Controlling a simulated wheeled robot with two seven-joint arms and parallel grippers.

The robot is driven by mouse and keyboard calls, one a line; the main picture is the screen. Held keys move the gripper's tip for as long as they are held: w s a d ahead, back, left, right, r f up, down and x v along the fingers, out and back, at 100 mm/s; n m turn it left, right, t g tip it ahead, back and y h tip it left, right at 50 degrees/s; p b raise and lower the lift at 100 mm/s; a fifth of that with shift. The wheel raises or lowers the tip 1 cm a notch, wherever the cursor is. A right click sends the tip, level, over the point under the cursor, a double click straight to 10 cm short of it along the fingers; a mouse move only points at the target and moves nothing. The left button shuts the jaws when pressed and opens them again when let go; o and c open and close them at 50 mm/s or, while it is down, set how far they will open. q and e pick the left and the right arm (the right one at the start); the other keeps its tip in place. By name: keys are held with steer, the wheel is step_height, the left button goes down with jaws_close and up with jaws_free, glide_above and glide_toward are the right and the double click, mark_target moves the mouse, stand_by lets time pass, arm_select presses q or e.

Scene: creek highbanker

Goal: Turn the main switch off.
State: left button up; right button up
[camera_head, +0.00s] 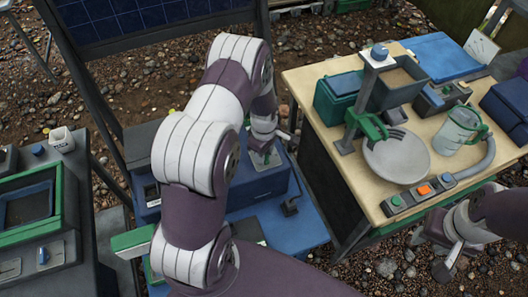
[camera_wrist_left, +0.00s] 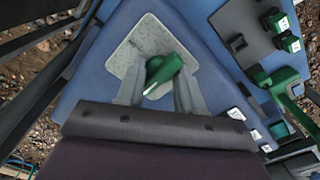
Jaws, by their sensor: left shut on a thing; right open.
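The main switch shows in the left wrist view as a green handle (camera_wrist_left: 163,72) on a pale grey plate (camera_wrist_left: 150,42), set on top of a blue box (camera_wrist_left: 200,30). In the head view the blue box (camera_head: 262,188) stands left of the wooden table, and the plate (camera_head: 262,158) is partly hidden by my arm. My left gripper (camera_head: 264,143) reaches down onto the switch. In the left wrist view its fingers (camera_wrist_left: 160,88) are on both sides of the green handle, shut on it. My right gripper (camera_head: 443,257) is open and empty near the table's front right.
The wooden table (camera_head: 309,95) on the right holds a white plate (camera_head: 398,157), a clear jug (camera_head: 456,133), a button strip (camera_head: 421,192) and several boxes. A dark panel (camera_head: 150,22) stands behind. A green-framed unit (camera_head: 30,207) is at left. Gravel ground surrounds everything.

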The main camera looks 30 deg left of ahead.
stand_by(0.4)
arm_select(q)
steer(key=o, duration=1)
steer(key=shift+o, duration=0.2)
steer(key=shift+r, duration=0.15)
step_height(320, 180, up, 12)
steer(key=shift+r, duration=0.25)
